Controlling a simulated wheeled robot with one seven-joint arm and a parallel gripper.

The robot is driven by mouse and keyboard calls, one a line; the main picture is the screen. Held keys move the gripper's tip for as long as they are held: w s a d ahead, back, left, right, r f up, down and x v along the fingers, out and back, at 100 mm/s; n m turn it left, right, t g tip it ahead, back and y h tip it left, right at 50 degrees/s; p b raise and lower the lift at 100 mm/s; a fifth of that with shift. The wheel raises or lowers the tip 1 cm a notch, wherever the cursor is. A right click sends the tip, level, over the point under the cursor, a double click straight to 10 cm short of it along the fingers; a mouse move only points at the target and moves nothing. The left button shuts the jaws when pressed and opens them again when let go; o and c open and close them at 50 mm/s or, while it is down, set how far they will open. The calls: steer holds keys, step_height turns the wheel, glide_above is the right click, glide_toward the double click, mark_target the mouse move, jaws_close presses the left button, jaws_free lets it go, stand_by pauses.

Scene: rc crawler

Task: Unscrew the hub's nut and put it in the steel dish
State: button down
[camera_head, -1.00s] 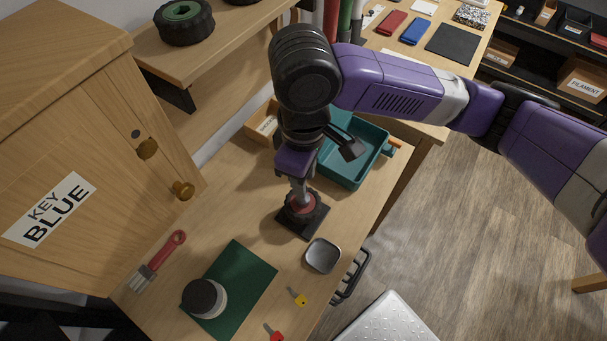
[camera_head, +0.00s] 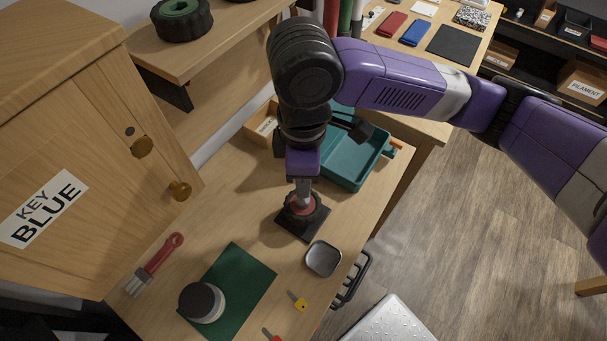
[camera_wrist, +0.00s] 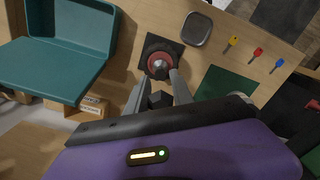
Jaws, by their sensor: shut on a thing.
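The hub (camera_head: 312,215) is a dark wheel with a red centre, standing on a black square base (camera_head: 291,226). It also shows in the wrist view (camera_wrist: 160,58). My gripper (camera_head: 302,199) points down onto the hub's red centre, its fingers shut on the nut there. In the wrist view, the two grey fingers (camera_wrist: 160,76) reach the hub's middle. The nut is mostly hidden by the fingers, and I cannot tell how far it is unscrewed. The steel dish (camera_head: 323,259) is empty on the bench, just in front of the hub; it also shows in the wrist view (camera_wrist: 196,29).
A teal tray (camera_head: 352,171) stands behind the hub, near my wrist. A green mat (camera_head: 248,281) with a round jar (camera_head: 203,303), a red-handled brush (camera_head: 160,258) and a yellow key (camera_head: 297,300) lie in front. A wooden cabinet (camera_head: 90,130) stands left.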

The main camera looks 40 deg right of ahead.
steer(key=shift+f, duration=0.1)
steer(key=shift+n+b, duration=0.3)
steer(key=shift+n, duration=1.1)
steer(key=shift+r, duration=0.25)
steer(key=shift+r+p, duration=1.15)
steer(key=shift+r, duration=0.1)
steer(key=shift+m, duration=0.3)
steer(key=shift+f+m+p, duration=0.2)
steer(key=shift+m+p, duration=0.15)
steer(key=shift+m, duration=0.15)
